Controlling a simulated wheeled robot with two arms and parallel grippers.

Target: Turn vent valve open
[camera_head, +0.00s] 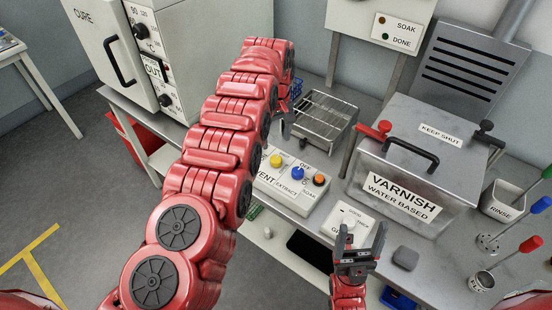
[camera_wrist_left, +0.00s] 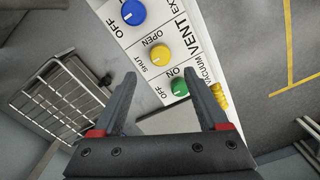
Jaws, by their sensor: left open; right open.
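The yellow vent knob (camera_head: 276,161) is on the white control panel (camera_head: 263,183), left of a blue knob (camera_head: 297,173). In the left wrist view the yellow knob (camera_wrist_left: 159,54) has OPEN and SHUT printed beside it; its exact pointer setting is too small to tell. My left gripper (camera_wrist_left: 162,76) is open and empty, its fingertips apart on either side of the line toward the yellow knob, not visibly touching it. In the head view my left arm hides most of that gripper. My right gripper (camera_head: 360,240) is open and empty over the bench's front part.
A green vacuum knob (camera_wrist_left: 180,87) sits beside the yellow one. A wire rack (camera_head: 325,118) stands behind the panel. A varnish tank (camera_head: 415,175) is on the right, with brushes in cups. An orange knob (camera_head: 319,180) is at the panel's right end.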

